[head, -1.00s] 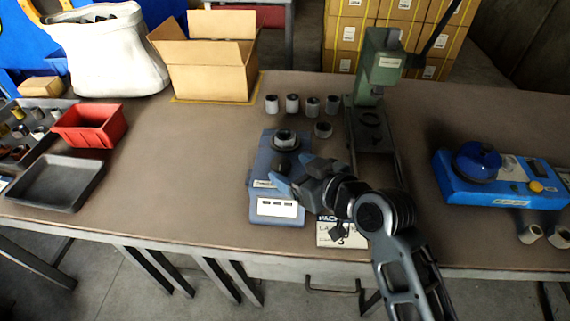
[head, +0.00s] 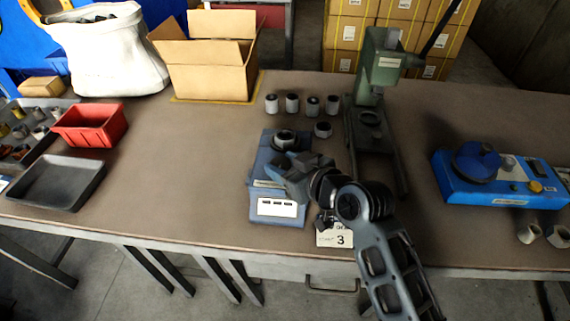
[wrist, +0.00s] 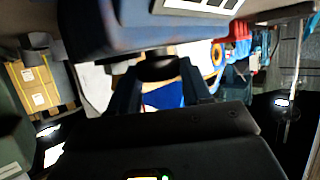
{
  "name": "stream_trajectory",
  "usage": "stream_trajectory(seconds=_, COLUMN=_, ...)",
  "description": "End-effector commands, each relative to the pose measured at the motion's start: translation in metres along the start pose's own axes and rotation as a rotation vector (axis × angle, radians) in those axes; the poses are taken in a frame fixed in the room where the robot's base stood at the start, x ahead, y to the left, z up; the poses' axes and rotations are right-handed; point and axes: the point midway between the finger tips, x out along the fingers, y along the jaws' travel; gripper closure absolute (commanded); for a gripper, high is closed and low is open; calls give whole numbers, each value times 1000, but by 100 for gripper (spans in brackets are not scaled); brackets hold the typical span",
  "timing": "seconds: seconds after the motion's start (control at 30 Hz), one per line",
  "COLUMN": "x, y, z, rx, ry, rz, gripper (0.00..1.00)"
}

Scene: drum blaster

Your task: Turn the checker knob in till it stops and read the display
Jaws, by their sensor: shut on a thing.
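The blue-grey checker (head: 256,192) stands on the bench, with a dark ring-like part (head: 284,139) on its top. Its display (head: 277,208) is a white panel with three small dark windows; I cannot read any value. The panel also shows upside down at the top of the wrist view (wrist: 200,5). My gripper (head: 284,174) is at the checker's right side. In the wrist view my gripper (wrist: 158,80) is shut on a dark round knob (wrist: 158,67) beside the blue body. The head view hides the knob behind the fingers.
A green press (head: 368,110) stands close behind my gripper. Several grey cylinders (head: 292,103) stand behind the checker. A card marked 3 (head: 335,239) lies under my wrist. A blue device (head: 500,180) is at the right.

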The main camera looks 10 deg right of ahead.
Motion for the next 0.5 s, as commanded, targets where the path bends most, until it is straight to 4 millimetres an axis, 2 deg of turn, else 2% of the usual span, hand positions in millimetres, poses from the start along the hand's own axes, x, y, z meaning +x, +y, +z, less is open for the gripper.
stream_trajectory(seconds=0.03, x=0, y=0, z=0, rx=0, ry=0, rz=0, gripper=68)
stream_trajectory(seconds=0.2, x=0, y=0, z=0, rx=0, ry=0, rz=0, gripper=82)
stream_trajectory(seconds=0.5, x=-1, y=-1, z=-2, rx=11, ry=-1, rz=26, gripper=82)
